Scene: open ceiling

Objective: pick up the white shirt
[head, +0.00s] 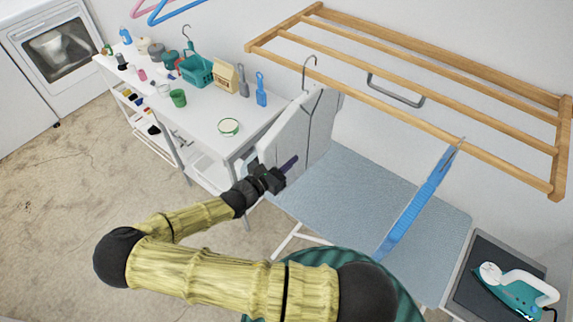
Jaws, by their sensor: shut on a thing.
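The white shirt (318,125) hangs from a metal hanger hook (309,66) at the left end of the wooden rack (400,110). It hangs between the white table and the ironing board. My gripper (288,166) is at the shirt's lower left part, with its jaws shut on the shirt. The fingertips are small and dark here, and the exact grip spot is hard to make out. My arm reaches in from the lower part of the view.
A light-blue ironing board (365,200) lies below the rack. A blue garment (420,200) hangs at right. An iron (515,290) rests at lower right.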

